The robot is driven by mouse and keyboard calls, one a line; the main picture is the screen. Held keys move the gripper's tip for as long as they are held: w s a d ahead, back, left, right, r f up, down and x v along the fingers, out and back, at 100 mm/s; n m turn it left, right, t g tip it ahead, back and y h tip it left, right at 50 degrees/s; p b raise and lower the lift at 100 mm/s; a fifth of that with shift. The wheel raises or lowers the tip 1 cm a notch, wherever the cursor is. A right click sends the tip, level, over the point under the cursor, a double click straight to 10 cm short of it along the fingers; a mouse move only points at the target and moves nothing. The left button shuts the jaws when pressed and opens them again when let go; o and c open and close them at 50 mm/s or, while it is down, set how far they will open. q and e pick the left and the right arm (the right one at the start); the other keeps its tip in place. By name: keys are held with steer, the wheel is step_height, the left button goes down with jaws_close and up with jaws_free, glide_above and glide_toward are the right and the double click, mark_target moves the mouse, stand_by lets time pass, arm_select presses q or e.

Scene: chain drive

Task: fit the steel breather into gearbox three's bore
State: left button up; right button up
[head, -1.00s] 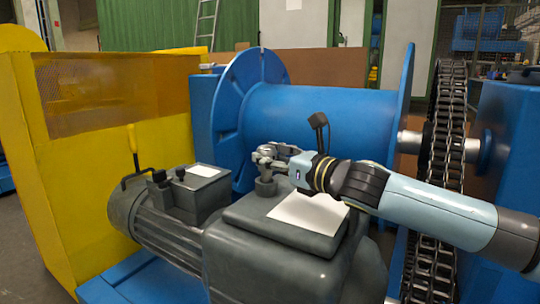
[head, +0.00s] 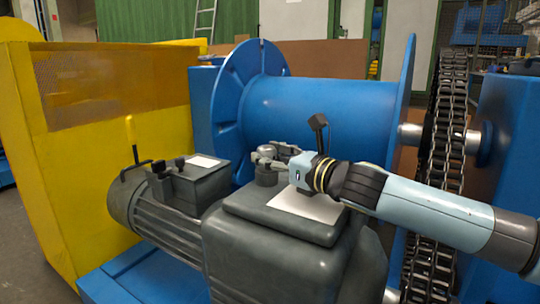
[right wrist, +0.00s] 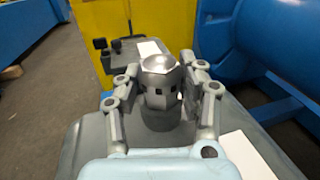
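The steel breather (right wrist: 160,77) has a shiny domed top and a faceted body with small dark holes. It stands about upright between the fingers of my right gripper (right wrist: 163,88), which look closed on it from both sides. In the head view my right gripper (head: 268,153) is just above the dark round boss on the grey gearbox (head: 265,245). The boss (right wrist: 165,114) lies below the breather in the right wrist view. The breather's lower end and the bore are hidden, so I cannot tell whether it has entered. My left gripper is not in view.
A white sheet (head: 307,205) lies on the gearbox lid. A finned motor (head: 165,228) with a terminal box is at the left, beside a yellow guard (head: 90,180). A blue drum (head: 320,115) stands behind, and a chain (head: 445,150) runs at the right.

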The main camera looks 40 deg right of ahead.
steer(key=o, duration=0.3)
steer(key=shift+o, duration=0.2)
steer(key=shift+r, duration=0.1)
step_height(320, 180, up, 10)
steer(key=shift+f, duration=0.1)
stand_by(0.6)
